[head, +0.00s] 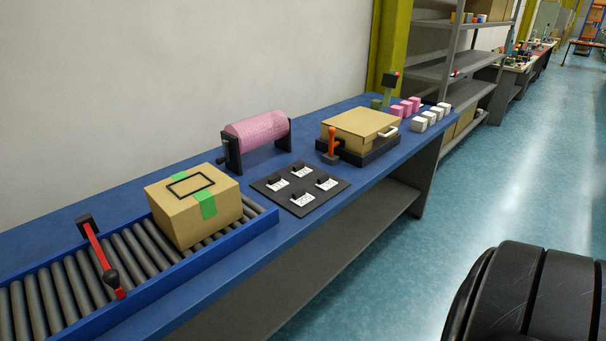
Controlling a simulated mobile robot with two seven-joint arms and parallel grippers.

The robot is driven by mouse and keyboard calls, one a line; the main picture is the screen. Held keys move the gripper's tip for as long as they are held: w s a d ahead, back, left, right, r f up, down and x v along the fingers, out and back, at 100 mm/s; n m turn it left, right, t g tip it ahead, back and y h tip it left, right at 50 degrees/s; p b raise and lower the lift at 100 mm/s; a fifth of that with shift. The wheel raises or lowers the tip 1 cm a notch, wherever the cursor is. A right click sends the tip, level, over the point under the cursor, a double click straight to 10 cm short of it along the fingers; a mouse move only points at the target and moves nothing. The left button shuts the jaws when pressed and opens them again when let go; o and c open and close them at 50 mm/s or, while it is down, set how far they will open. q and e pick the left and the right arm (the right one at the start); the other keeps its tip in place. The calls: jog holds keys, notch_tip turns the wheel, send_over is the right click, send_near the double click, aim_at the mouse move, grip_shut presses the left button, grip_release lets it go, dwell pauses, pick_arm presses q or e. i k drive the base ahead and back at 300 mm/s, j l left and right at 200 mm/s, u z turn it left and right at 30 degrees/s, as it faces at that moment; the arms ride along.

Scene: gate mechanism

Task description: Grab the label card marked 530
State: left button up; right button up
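Several small white label cards lie on a flat dark board (273,196) on the blue workbench. One card (278,185) is at the left, one (303,172) at the back, one (327,185) at the right and one (302,200) at the front. Each has a small black block at its back edge. The print on the cards is too small to read, so I cannot tell which is marked 530. Neither of my grippers is in view.
A cardboard box (180,214) with green tape sits on the roller conveyor (60,290), behind a red bar (95,245). A pink roll (258,131) stands behind the board. A box (360,128) in a black tray and an orange lever (332,140) are to the right.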

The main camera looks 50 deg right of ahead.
aim_at(323, 183)
jog(key=i+l+z, duration=0.1)
jog(key=z, duration=0.4)
jog(key=i+l+z, duration=0.2)
jog(key=z, duration=0.3)
jog(key=i+l+z, duration=0.1)
jog(key=z, duration=0.4)
jog(key=i, duration=0.05)
